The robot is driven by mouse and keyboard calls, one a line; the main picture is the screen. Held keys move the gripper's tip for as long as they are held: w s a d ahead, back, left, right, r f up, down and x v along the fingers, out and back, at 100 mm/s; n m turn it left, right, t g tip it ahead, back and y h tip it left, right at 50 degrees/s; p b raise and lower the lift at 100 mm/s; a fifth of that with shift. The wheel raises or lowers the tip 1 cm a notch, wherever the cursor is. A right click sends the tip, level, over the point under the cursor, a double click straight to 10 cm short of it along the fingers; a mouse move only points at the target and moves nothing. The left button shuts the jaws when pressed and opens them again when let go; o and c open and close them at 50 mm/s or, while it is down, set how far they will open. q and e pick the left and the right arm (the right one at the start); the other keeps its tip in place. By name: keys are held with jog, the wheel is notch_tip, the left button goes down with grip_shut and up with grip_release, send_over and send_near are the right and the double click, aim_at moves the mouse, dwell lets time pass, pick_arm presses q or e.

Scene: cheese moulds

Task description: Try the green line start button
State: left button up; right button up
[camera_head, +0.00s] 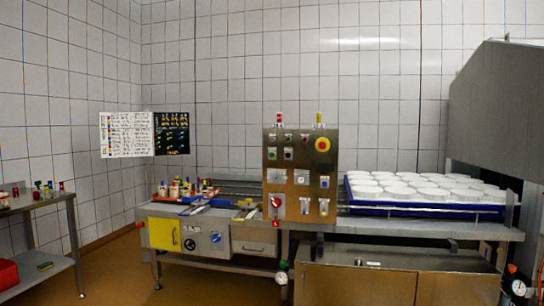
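An upright steel control panel (300,168) stands at the middle of the line. It carries several small buttons, switches and labels. A large red button on a yellow disc (322,144) is at the upper right of the panel. A red rotary switch (276,201) is at its lower left. Neither of my grippers shows in the head view, and nothing touches the panel.
A blue tray of white moulds (427,211) stands right of the panel, beside a grey hood (495,105). A bench with a yellow door (164,234) and small bottles is left of it. A side table (40,205) stands far left. Brown floor (115,270) is open in front.

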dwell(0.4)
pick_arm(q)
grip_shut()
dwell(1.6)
